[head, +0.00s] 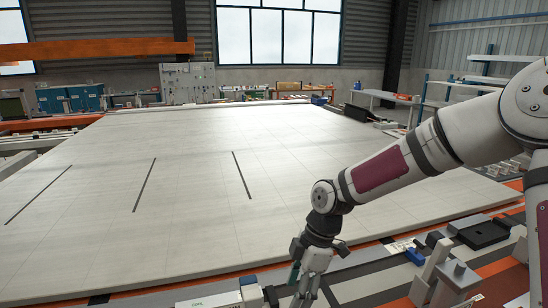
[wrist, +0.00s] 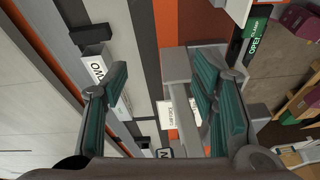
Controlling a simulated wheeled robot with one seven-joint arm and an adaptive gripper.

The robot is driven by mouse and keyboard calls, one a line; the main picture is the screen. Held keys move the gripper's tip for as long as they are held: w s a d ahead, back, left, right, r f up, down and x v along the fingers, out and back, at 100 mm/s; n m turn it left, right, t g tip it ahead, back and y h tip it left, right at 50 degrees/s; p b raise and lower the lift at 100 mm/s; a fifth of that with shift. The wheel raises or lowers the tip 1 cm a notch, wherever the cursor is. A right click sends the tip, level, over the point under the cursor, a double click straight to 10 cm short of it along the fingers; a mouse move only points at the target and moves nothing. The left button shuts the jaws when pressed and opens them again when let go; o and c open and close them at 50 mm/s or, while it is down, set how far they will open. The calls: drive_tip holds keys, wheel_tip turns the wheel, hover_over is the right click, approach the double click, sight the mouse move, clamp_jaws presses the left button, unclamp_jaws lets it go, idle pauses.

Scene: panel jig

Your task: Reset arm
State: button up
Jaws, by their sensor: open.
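My arm reaches in from the right in the head view and bends down to my gripper (head: 305,287) at the front edge of the panel. In the wrist view my gripper (wrist: 160,95) is open, its green-padded fingers wide apart with nothing between them. Past the fingers I see grey and orange stripes, a grey bracket (wrist: 180,66) and small white labels. The large pale panel (head: 200,200) lies flat, with three dark slots in it.
Grey metal blocks (head: 455,280) stand right of my gripper on the striped rail. A black tray (head: 483,234) lies behind them. A white labelled box (head: 215,300) is left of my gripper. The space above the panel is mostly clear.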

drive_tip(key=s+d+r+m+t+h, duration=0.1)
drive_tip(key=s+d+r+m+h, duration=0.1)
drive_tip(key=s+d+r+m, duration=0.4)
drive_tip(key=s+d+r+m+t+h, duration=0.25)
drive_tip(key=s+d+r+m, duration=0.2)
drive_tip(key=r, duration=0.35)
drive_tip(key=s+d+r+m+t, duration=0.1)
drive_tip(key=s+r+m, duration=0.2)
drive_tip(key=s, duration=0.3)
drive_tip(key=s+d+r+m+t+y, duration=0.1)
drive_tip(key=s+d+r+m, duration=0.1)
drive_tip(key=s+r+m, duration=0.2)
drive_tip(key=shift+s+d+m, duration=0.25)
drive_tip(key=shift+s+m, duration=0.75)
drive_tip(key=shift+m, duration=0.25)
drive_tip(key=shift+t, duration=0.25)
